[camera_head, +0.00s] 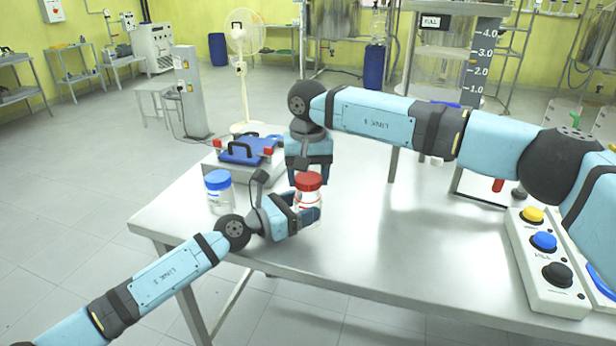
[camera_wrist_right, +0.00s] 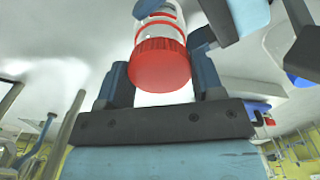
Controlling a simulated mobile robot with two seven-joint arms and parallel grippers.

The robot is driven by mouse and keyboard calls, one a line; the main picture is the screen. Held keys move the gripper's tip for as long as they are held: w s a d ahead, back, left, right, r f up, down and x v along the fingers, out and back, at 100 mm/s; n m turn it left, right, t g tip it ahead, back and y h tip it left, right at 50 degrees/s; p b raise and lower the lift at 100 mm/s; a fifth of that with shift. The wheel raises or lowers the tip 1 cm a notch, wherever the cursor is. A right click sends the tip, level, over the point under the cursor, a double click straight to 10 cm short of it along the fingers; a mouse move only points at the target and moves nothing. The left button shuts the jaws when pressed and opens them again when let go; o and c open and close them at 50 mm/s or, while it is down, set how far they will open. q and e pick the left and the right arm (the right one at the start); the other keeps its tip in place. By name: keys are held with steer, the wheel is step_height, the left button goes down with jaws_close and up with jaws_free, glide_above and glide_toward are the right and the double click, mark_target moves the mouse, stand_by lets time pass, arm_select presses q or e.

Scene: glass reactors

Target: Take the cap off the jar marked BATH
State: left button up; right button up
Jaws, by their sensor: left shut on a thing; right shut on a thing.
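A jar (camera_head: 299,207) with a red cap (camera_head: 308,182) stands upright at the table's near left part. Its label is not legible, so I cannot read BATH on it. My left gripper (camera_head: 307,213) is shut on the jar's body from the left and hides part of it. My right gripper (camera_head: 308,174) points down from above, shut on the red cap. In the right wrist view the red cap (camera_wrist_right: 160,64) sits between the right fingers (camera_wrist_right: 162,80), with the clear jar body (camera_wrist_right: 163,28) beyond it. The cap is on the jar's mouth.
A second jar with a blue cap (camera_head: 217,180) stands just left. Behind it is a device with a blue top and black handle (camera_head: 243,149). A button box (camera_head: 545,262) with yellow, blue and black buttons sits at the right. The table's middle (camera_head: 400,230) is clear.

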mark_target(308, 178)
steer(key=shift+r, duration=2)
arm_select(q)
steer(key=o, duration=1.8)
steer(key=shift+a, duration=0.1)
steer(key=v, duration=1.2)
